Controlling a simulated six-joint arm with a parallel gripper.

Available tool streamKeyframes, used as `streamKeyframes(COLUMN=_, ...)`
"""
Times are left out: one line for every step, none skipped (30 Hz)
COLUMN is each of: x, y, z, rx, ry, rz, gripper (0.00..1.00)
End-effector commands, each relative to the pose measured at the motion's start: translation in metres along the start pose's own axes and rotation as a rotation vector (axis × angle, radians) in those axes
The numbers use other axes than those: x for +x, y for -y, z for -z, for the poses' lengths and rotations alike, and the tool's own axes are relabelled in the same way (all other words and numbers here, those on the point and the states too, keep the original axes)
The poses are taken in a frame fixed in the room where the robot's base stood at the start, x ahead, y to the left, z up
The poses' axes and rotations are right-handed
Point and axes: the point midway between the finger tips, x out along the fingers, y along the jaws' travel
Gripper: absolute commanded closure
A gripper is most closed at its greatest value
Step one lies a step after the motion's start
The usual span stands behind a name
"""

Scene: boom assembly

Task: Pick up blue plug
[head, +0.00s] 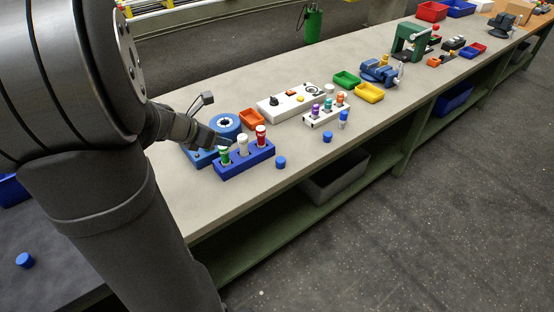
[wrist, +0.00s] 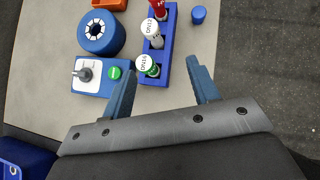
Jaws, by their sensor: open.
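A short blue plug (head: 280,162) stands on the bench beside the front right of a blue block (head: 258,158). It also shows in the wrist view (wrist: 198,15), near the top, right of the block (wrist: 168,50). The block holds a green plug (head: 224,155), a white plug (head: 242,145) and a red plug (head: 261,136). My gripper (head: 222,142) is near the green end of the block. In the wrist view my gripper (wrist: 162,82) is open, with nothing between its fingers; the green plug (wrist: 147,65) lies just ahead of the gap. The blue plug is well ahead of the fingertips.
A round blue fixture (wrist: 97,32) and a control box with a green button (wrist: 93,76) lie left of the block. A white holder with several coloured plugs (head: 324,114) stands further along, with another blue cylinder (head: 328,137) by it. The bench's front edge is close to the blue plug.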

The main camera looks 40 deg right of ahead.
Motion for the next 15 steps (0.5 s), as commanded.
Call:
streamKeyframes(x=0.013, y=0.011, z=-0.007, rx=0.043, ry=-0.002, rz=0.052, gripper=0.45)
streamKeyframes(x=0.018, y=0.017, z=-0.012, rx=0.068, ry=-0.001, rz=0.078, gripper=0.45)
streamKeyframes(x=0.025, y=0.024, z=-0.018, rx=0.102, ry=0.001, rz=0.111, gripper=0.45)
streamKeyframes(x=0.029, y=0.031, z=-0.023, rx=0.127, ry=0.002, rz=0.138, gripper=0.45)
streamKeyframes(x=0.033, y=0.036, z=-0.027, rx=0.152, ry=0.004, rz=0.162, gripper=0.45)
streamKeyframes(x=0.039, y=0.045, z=-0.034, rx=0.186, ry=0.007, rz=0.196, gripper=0.45)
streamKeyframes(x=0.044, y=0.051, z=-0.037, rx=0.211, ry=0.008, rz=0.223, gripper=0.45)
streamKeyframes(x=0.048, y=0.057, z=-0.041, rx=0.234, ry=0.010, rz=0.246, gripper=0.45)
streamKeyframes(x=0.056, y=0.054, z=-0.027, rx=0.219, ry=0.006, rz=0.238, gripper=0.45)
streamKeyframes(x=0.060, y=0.054, z=-0.021, rx=0.216, ry=0.006, rz=0.237, gripper=0.45)
streamKeyframes(x=0.064, y=0.053, z=-0.018, rx=0.217, ry=0.006, rz=0.234, gripper=0.45)
streamKeyframes(x=0.070, y=0.053, z=-0.013, rx=0.217, ry=0.007, rz=0.235, gripper=0.45)
streamKeyframes(x=0.073, y=0.053, z=-0.010, rx=0.217, ry=0.008, rz=0.234, gripper=0.45)
streamKeyframes(x=0.075, y=0.053, z=-0.007, rx=0.219, ry=0.008, rz=0.233, gripper=0.45)
streamKeyframes(x=0.078, y=0.053, z=-0.005, rx=0.218, ry=0.008, rz=0.232, gripper=0.45)
